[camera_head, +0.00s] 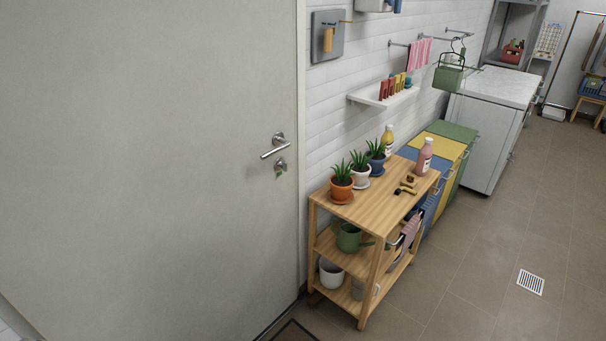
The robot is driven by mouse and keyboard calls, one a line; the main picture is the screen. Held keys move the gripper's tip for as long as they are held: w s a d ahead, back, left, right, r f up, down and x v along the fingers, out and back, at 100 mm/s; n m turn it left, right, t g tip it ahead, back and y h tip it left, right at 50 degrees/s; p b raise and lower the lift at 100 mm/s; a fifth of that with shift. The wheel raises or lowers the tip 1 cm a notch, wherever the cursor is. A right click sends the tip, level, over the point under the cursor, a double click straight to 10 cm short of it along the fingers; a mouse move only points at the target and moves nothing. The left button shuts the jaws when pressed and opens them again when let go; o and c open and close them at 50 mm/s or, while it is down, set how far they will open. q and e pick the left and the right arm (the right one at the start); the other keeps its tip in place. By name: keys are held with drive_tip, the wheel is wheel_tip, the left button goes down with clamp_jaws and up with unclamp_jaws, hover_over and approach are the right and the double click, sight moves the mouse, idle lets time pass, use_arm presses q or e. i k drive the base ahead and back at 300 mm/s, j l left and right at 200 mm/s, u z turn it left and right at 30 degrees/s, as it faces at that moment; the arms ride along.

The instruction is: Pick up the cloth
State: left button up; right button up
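A pink striped cloth (419,54) hangs from a wall rail at the upper middle of the head view, above a small white shelf. Another pinkish cloth-like piece (411,228) hangs at the right side of the wooden shelf unit, partly hidden by its post and handle. I cannot tell which of the two the task means. Neither of my grippers shows in this view, and nothing is seen touching either cloth.
A closed grey door (150,150) fills the left. The wooden shelf unit (405,192) carries potted plants, bottles and small tools. Coloured bins (455,135) and a white-topped cabinet (490,125) stand behind it. The tiled floor (470,270) at right is clear around a drain grate (530,282).

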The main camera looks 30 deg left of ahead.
sight(427, 206)
drive_tip(key=u, duration=3.95)
drive_tip(key=z, duration=3.95)
drive_tip(key=i+l, duration=0.2)
drive_tip(key=l, duration=0.15)
drive_tip(key=i+l+u, duration=0.1)
drive_tip(key=l, duration=0.25)
drive_tip(key=i+l, duration=0.3)
drive_tip(key=i+l+u, duration=0.1)
drive_tip(key=l, duration=0.3)
drive_tip(key=i, duration=0.1)
